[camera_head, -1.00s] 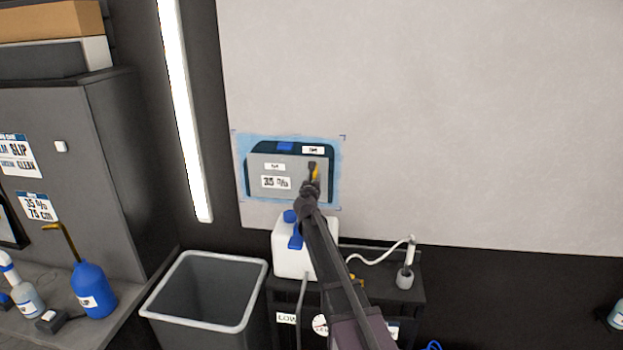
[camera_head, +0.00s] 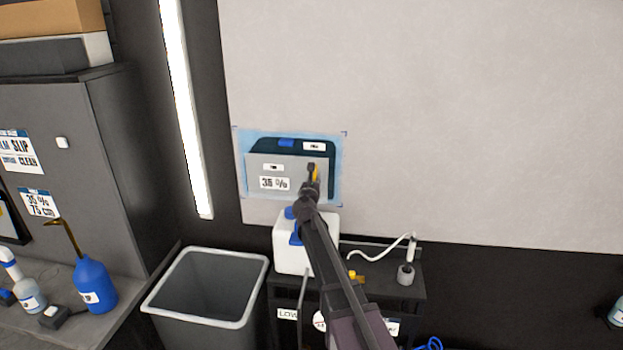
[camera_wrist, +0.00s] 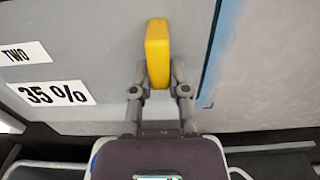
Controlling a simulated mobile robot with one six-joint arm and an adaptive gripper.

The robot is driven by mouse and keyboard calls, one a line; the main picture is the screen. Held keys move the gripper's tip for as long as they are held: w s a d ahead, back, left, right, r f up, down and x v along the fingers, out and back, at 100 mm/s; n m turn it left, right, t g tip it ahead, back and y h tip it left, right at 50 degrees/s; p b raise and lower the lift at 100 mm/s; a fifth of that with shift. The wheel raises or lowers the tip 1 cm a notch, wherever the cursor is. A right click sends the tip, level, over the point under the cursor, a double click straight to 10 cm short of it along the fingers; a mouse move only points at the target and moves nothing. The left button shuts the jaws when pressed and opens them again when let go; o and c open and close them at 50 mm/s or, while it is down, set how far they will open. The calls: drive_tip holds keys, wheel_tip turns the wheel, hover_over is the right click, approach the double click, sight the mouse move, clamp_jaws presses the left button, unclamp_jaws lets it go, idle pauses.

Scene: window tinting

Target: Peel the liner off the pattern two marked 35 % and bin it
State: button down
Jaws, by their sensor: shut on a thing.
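The dark film pattern (camera_head: 268,148) is on a pale blue taped patch of the light wall panel. The grey liner sheet (camera_head: 254,172), marked 35 %, hangs in front of its lower part. In the wrist view the liner (camera_wrist: 100,60) shows the labels TWO and 35 %. My gripper (camera_head: 312,182) is shut on the yellow tab (camera_wrist: 158,52) at the liner's right side. It also shows in the wrist view (camera_wrist: 159,82). The grey open bin (camera_head: 237,257) stands on the floor below and left. Its visible inside looks empty.
A white jug (camera_head: 285,258) with blue parts stands on a dark cart (camera_head: 412,290) below the pattern, close under my arm. A workbench with a blue bottle (camera_head: 94,284) is at left. A vertical light strip (camera_head: 185,110) stands beside the panel.

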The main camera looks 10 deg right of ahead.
drive_tip(key=shift+s+a, duration=0.15)
drive_tip(key=shift+s, duration=0.4)
drive_tip(key=shift+s, duration=0.1)
idle(1.2)
drive_tip(key=s+a+n+y, duration=0.1)
drive_tip(key=a+n+y, duration=0.15)
drive_tip(key=a, duration=0.65)
drive_tip(key=s+a+n+y, duration=0.1)
drive_tip(key=s+a+y, duration=0.15)
drive_tip(key=a, duration=0.65)
drive_tip(key=s+a+f+m+h+b, duration=0.1)
drive_tip(key=a+f+b, duration=0.3)
drive_tip(key=f+b, duration=0.4)
drive_tip(key=s+a+f+m+h+b, duration=0.1)
drive_tip(key=a+f+h+b, duration=0.1)
drive_tip(key=a+f+b, duration=0.3)
drive_tip(key=s+a+f+m+h+b, duration=0.1)
drive_tip(key=a+f+b, duration=0.3)
drive_tip(key=f+b, duration=0.9)
drive_tip(key=shift+a+f+h, duration=0.25)
drive_tip(key=shift+a+h, duration=0.05)
drive_tip(key=shift+h, duration=0.2)
drive_tip(key=shift+s+m, duration=0.15)
drive_tip(key=shift+m, duration=0.1)
drive_tip(key=shift+f+b, duration=0.15)
drive_tip(key=shift+b, duration=0.25)
